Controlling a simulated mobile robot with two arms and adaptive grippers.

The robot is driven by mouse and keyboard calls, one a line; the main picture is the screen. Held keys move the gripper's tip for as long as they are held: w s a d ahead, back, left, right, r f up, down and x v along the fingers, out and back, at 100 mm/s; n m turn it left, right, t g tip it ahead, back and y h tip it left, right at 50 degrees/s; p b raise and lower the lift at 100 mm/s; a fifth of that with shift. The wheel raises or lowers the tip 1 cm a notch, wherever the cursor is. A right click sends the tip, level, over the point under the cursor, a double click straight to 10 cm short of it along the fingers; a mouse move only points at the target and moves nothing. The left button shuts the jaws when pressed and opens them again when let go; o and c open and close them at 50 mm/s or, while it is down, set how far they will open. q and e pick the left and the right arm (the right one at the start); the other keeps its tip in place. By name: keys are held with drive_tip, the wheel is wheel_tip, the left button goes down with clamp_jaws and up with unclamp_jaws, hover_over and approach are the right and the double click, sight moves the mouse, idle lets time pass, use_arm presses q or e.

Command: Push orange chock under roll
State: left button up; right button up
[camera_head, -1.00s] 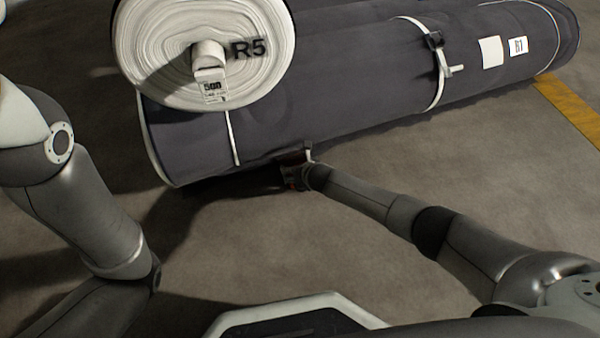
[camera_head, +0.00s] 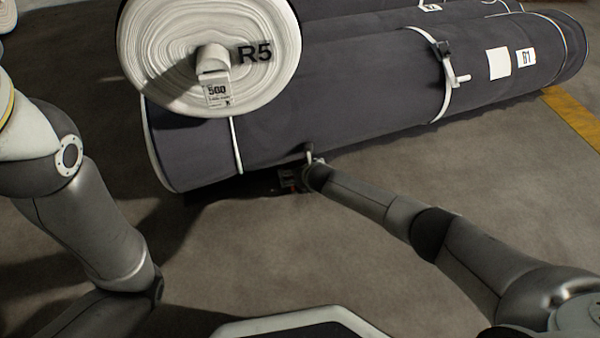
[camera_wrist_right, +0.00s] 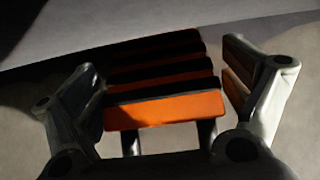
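The orange chock (camera_wrist_right: 165,110), with dark shaded ribs across its top, sits between the two fingers of my right gripper (camera_wrist_right: 175,110) in the right wrist view. The fingers are spread wide beside it, with a narrow gap showing on the right; contact on the left is unclear. In the head view my right gripper (camera_head: 294,179) is low on the floor at the shaded lower edge of the front grey roll (camera_head: 350,90). The chock cannot be made out clearly there. My left arm is folded at the left; its gripper is out of view.
A white-ended roll marked R5 (camera_head: 210,55) rests on top of the grey roll's near end. A strap with a buckle (camera_head: 447,75) circles the grey roll. More grey rolls lie behind. A yellow floor line (camera_head: 573,115) is at the right. The concrete floor (camera_head: 260,250) in front is clear.

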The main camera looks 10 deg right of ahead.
drive_tip(key=shift+s, duration=0.15)
drive_tip(key=v, duration=1.1)
drive_tip(key=shift+s+r, duration=0.25)
drive_tip(key=shift+r, duration=0.1)
idle(0.3)
